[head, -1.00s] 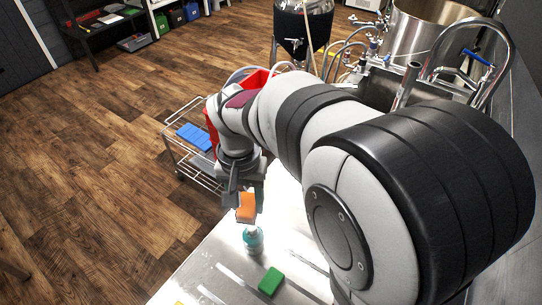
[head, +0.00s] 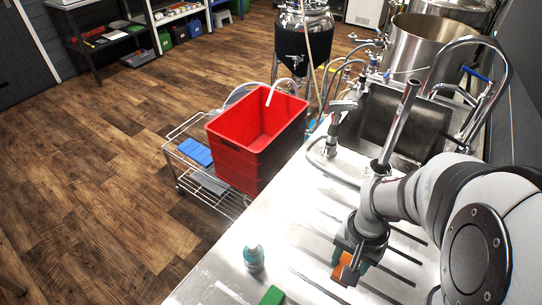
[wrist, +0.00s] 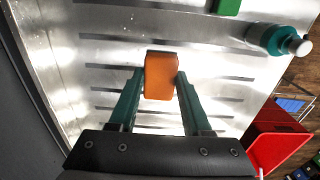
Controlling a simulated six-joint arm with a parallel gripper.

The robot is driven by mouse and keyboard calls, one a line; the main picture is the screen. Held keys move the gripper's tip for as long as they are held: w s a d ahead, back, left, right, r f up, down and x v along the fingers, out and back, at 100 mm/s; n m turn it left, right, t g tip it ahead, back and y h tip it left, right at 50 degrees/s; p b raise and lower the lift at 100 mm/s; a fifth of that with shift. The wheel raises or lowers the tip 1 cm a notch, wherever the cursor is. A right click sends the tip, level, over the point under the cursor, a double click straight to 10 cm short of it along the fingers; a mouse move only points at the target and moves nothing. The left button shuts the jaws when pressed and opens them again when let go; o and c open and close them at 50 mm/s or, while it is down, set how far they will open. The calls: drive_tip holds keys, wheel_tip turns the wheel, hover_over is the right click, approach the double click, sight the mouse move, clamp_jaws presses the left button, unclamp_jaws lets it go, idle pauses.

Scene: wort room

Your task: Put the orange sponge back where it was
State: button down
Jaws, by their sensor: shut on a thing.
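The orange sponge (head: 341,264) is held between the fingers of my gripper (head: 350,262), above the ribbed part of the steel counter (head: 305,215). In the wrist view, the orange sponge (wrist: 160,76) sits between the two teal fingertips of my gripper (wrist: 160,84), with the ribbed counter below it. From these views I cannot tell whether the sponge touches the counter.
A teal bottle (head: 254,259) and a green sponge (head: 272,296) stand left of my gripper. The sink (head: 385,125) with its taps is behind. A red crate (head: 255,150) and blue sponge-like block (head: 195,152) sit on a wire cart. The counter between bottle and gripper is clear.

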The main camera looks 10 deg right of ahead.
drive_tip(key=w+a+f, duration=0.2)
drive_tip(key=a, duration=0.1)
drive_tip(key=w+a+f, duration=0.1)
drive_tip(key=a+f, duration=0.1)
drive_tip(key=a, duration=0.1)
drive_tip(key=w+a+f, duration=0.2)
drive_tip(key=a, duration=0.1)
drive_tip(key=shift+w+f, duration=0.25)
drive_tip(key=shift+w, duration=0.05)
drive_tip(key=shift+w+a+f, duration=0.1)
drive_tip(key=shift+f, duration=1)
drive_tip(key=shift+w+a+f, duration=0.1)
drive_tip(key=shift+f, duration=1)
drive_tip(key=shift+f, duration=0.1)
drive_tip(key=shift+c, duration=1.7)
unclamp_jaws()
